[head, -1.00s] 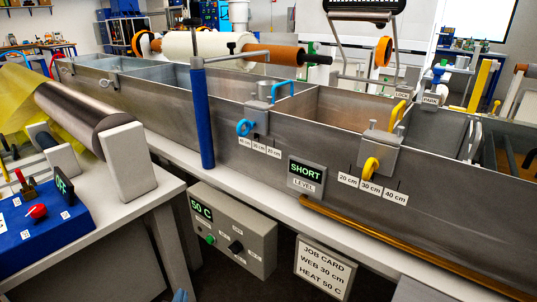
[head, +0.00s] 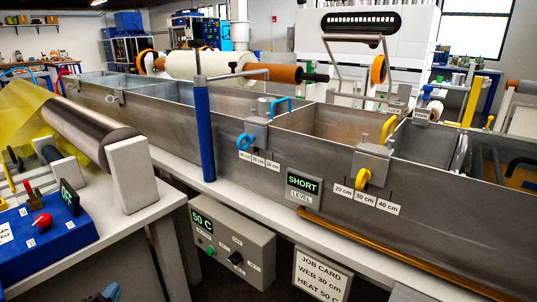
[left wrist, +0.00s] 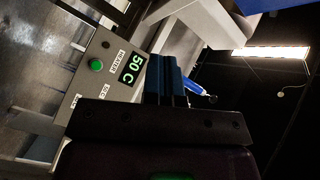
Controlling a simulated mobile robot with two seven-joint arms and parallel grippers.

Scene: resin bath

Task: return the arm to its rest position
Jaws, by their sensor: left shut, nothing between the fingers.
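My left gripper (head: 106,294) shows only as a small blue tip at the bottom edge of the head view, left of the heater box. In the left wrist view its blue fingers (left wrist: 166,80) are together and hold nothing. The heater box (head: 232,245) reads 50 C and hangs under the bath's front edge; it also shows in the left wrist view (left wrist: 95,75), beyond the fingers. I cannot tell the distance between them. The rest of the left arm is hidden below the head view. My right gripper is in neither view.
The steel resin bath (head: 235,175) runs along the bench. The level sign (head: 305,186) reads SHORT. The job card (head: 320,275) says web 30 cm, heat 50 C. A blue control panel (head: 45,240) with a red knob stands on the left table.

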